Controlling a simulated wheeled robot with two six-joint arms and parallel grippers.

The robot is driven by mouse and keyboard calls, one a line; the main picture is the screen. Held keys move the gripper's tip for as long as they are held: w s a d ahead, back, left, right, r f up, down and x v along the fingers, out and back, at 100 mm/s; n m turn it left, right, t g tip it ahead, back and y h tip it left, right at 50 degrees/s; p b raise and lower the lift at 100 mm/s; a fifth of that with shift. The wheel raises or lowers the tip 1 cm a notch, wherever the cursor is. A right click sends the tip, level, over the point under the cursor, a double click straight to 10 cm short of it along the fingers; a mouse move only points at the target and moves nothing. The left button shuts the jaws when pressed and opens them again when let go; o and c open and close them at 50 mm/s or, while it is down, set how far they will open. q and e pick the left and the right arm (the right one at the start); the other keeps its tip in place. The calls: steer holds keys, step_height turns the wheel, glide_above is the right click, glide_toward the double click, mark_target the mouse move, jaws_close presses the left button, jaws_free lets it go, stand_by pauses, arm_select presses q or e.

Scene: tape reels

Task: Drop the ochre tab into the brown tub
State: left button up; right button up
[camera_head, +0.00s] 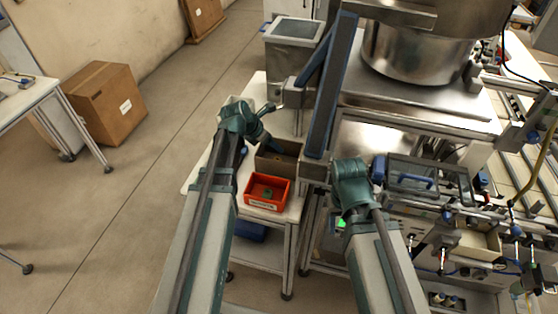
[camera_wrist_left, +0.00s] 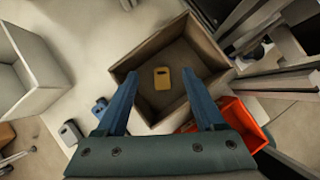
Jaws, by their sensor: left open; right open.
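The brown tub (camera_head: 288,149) stands at the table's edge beside the machine. In the left wrist view the tub (camera_wrist_left: 212,48) is an open square box below my left gripper. The ochre tab (camera_wrist_left: 162,78) is a small rounded piece with a hole near one end; it appears to lie on the tub's floor, apart from both fingers. My left gripper (camera_wrist_left: 160,73) is open, its blue fingers on either side of the tab in that view.
A red-orange bin (camera_head: 267,204) with a small green piece inside stands in front of the tub; the bin also shows in the wrist view (camera_wrist_left: 239,112). A blue piece (camera_wrist_left: 99,107) and a grey piece (camera_wrist_left: 69,132) lie on the table. A light grey box (camera_wrist_left: 45,75) is at left.

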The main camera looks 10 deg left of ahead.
arm_select(q)
steer(key=p+v, duration=1.1)
steer(key=v, duration=0.2)
steer(key=shift+s+r, duration=0.2)
steer(key=shift+r, duration=0.1)
steer(key=shift+a, duration=0.15)
